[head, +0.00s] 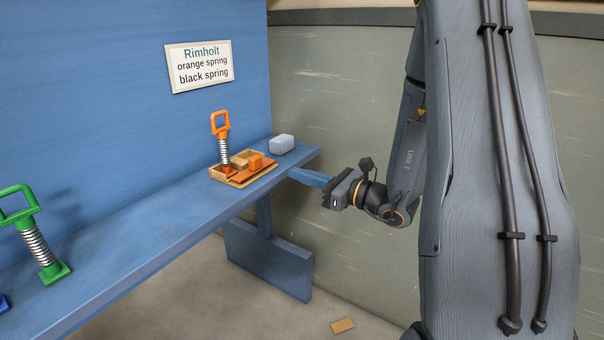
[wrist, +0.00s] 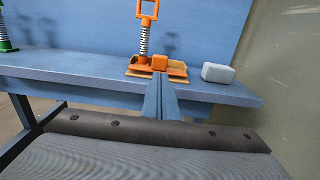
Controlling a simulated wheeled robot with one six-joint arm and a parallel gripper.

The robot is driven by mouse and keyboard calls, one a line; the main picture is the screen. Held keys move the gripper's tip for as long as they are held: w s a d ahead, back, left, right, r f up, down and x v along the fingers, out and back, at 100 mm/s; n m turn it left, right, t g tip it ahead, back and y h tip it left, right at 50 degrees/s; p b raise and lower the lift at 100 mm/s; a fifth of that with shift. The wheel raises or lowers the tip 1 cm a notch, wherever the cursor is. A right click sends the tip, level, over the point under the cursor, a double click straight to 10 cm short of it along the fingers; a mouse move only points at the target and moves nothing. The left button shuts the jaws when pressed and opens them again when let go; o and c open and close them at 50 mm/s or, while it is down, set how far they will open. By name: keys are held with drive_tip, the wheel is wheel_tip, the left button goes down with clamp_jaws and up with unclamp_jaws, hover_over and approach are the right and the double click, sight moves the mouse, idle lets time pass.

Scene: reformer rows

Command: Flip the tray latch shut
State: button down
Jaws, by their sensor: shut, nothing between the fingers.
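A small wooden tray (head: 215,175) sits on the blue shelf near its right end; it also shows in the wrist view (wrist: 181,80). An orange spring with a loop handle (head: 223,140) stands upright at the tray's left side; it also shows in the wrist view (wrist: 145,40). An orange block (head: 256,161) and a flat orange piece (head: 243,177) are at the tray's front; I cannot tell which is the latch or its position. My gripper (head: 292,172) is shut and empty at the shelf's right end. In the wrist view its blue fingers (wrist: 160,80) point toward the tray, partly overlapping its front.
A grey rounded block (head: 282,144) lies on the shelf right of the tray. A green spring (head: 38,240) stands far left on the blue shelf (head: 150,235). A sign (head: 199,66) hangs on the blue wall. A small tan piece (head: 342,325) lies on the floor.

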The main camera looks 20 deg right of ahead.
sight(258, 161)
drive_tip(key=p+x, duration=0.1)
drive_tip(key=x, duration=1)
